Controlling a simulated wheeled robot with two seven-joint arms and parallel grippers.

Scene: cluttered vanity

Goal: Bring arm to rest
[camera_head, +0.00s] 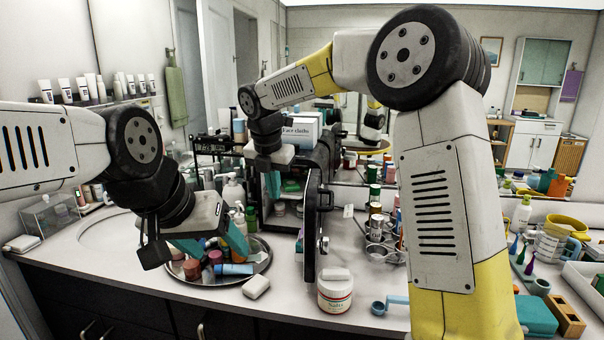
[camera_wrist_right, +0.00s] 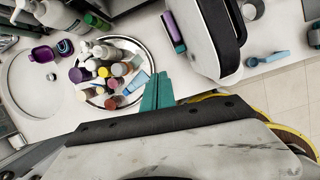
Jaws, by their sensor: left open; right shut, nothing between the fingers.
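My left arm comes in from the left in the head view. Its gripper (camera_head: 212,246) points down over the round metal tray (camera_head: 262,262), teal fingers apart, with small jars and bottles below and between them. I cannot tell whether it touches any. My right arm is raised, its elbow high at the right and its forearm reaching left across the view. Its gripper (camera_head: 273,184) hangs near the dark cabinet (camera_head: 325,160), partly hidden. In the right wrist view the right gripper's teal fingers (camera_wrist_right: 157,92) are together and empty, seen against the tray's edge.
The cabinet's dark door (camera_head: 312,235) stands open towards the front. A salts jar (camera_head: 335,297) and a white soap-like block (camera_head: 256,286) are near the counter's front edge. A rack of jars (camera_head: 380,245) stands right of the door. A teal block (camera_head: 537,315) lies far right.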

